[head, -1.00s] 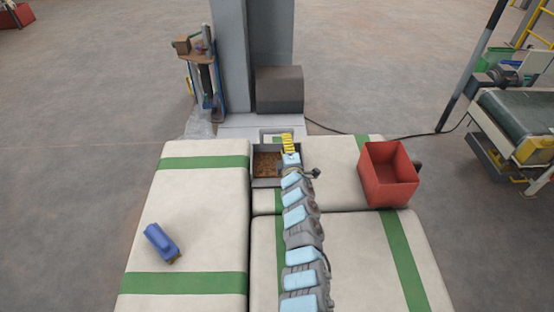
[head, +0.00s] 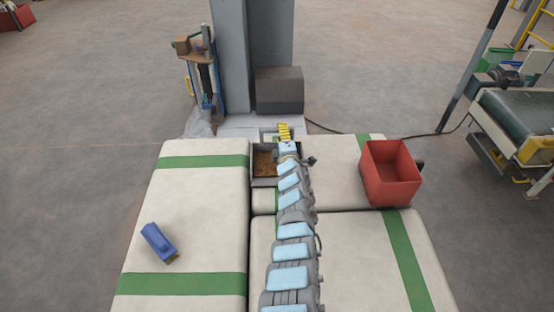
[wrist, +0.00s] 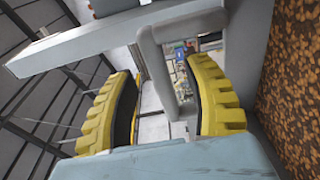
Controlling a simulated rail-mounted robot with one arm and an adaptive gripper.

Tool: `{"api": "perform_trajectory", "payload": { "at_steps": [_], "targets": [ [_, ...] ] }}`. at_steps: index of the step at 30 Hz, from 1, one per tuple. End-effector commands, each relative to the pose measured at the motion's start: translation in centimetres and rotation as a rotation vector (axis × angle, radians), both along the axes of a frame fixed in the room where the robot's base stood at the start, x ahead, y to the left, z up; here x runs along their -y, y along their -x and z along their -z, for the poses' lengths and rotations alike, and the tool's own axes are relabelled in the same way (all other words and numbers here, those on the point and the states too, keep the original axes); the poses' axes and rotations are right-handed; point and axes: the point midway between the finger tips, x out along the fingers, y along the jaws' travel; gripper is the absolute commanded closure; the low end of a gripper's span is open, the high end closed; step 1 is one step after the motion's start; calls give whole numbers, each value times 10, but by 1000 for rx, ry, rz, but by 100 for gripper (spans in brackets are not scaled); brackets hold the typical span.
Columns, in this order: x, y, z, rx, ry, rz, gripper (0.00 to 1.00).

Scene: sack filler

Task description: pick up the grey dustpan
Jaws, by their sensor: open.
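The grey dustpan (head: 254,172) lies among the pale sacks near the foot of the grey column, with brown loose material in its pan. In the wrist view its grey loop handle (wrist: 160,75) shows between the fingers, and the brown material is at the right edge. My gripper (head: 284,131) has yellow ribbed fingers and is over the handle end. In the wrist view my gripper (wrist: 166,100) is open, with one finger on each side of a handle bar. I see gaps beside the bar and no grip on it. My arm hides part of the pan's right side.
Pale sacks with green stripes (head: 205,215) fill the foreground. A red bin (head: 385,190) stands on the right sacks and a blue object (head: 159,241) lies on the left one. The grey column (head: 231,60) and a dark grey box (head: 279,90) stand just beyond the dustpan.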

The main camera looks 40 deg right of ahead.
Motion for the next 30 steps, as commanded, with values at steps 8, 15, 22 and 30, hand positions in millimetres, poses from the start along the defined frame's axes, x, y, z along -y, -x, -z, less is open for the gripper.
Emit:
{"api": "perform_trajectory", "payload": {
  "at_steps": [8, 15, 22, 30],
  "targets": [
    [5, -10, 0, 2, -3, 0, 49],
    [6, -12, -1, 0, -1, -1, 49],
    [6, -12, -1, 1, -1, -1, 72],
    [6, -12, -1, 1, -1, -2, 100]
  ]
}}
